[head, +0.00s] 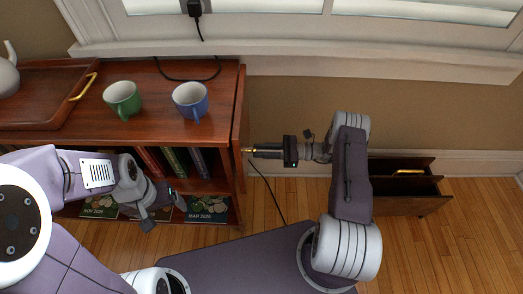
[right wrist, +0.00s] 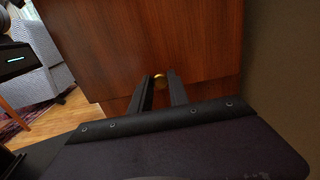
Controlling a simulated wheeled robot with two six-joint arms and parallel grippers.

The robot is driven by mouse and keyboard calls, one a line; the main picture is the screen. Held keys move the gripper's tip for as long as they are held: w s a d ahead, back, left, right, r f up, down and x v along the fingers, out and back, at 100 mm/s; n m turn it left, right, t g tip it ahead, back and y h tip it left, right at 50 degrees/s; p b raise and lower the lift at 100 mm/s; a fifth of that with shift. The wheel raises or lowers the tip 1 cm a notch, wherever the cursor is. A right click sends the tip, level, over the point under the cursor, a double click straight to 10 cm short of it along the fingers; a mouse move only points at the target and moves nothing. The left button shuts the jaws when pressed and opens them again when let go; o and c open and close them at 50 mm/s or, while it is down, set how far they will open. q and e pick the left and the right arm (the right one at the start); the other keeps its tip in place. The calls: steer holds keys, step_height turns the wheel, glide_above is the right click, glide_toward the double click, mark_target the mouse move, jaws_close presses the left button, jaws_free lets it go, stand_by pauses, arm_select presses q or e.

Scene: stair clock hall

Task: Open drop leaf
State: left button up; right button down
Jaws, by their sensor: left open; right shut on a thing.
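The drop leaf (head: 241,125) hangs down at the right end of the wooden cabinet (head: 150,72); its reddish-brown face fills much of the right wrist view (right wrist: 140,45). A small brass knob (right wrist: 160,77) sits low on the leaf. My right gripper (head: 248,150) reaches in from the right, level, and is shut on the knob; its two dark fingers (right wrist: 163,88) lie either side of it. My left gripper (head: 164,210) is open and empty in front of the cabinet's lower shelf, apart from the leaf.
A green mug (head: 122,98) and a blue mug (head: 190,100) stand on the cabinet top, the blue one near the leaf's edge. A wooden tray (head: 45,95) lies further left. A low drawer unit (head: 405,205) stands right, behind my right arm. A black cable (head: 268,180) hangs near the wall.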

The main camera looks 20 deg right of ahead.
stand_by(0.5)
steer(key=s+d+r+g+h+p, duration=0.15)
steer(key=d+r+h+p, duration=0.25)
steer(key=d+r+p, duration=0.55)
steer(key=s+d+r+g+h+p, duration=0.1)
steer(key=s+d+r+h+p, duration=0.4)
steer(key=p, duration=0.7)
steer(key=d+r+g+h+p, duration=0.1)
steer(key=d+r+h+p, duration=0.1)
steer(key=r+p, duration=0.7)
steer(key=d+r+h+p, duration=0.2)
steer(key=r+h+p, duration=0.1)
steer(key=r+p, duration=0.7)
steer(key=w+p, duration=0.1)
steer(key=p, duration=0.2)
steer(key=shift+d+g+h, duration=0.3)
steer(key=shift+d+g, duration=0.05)
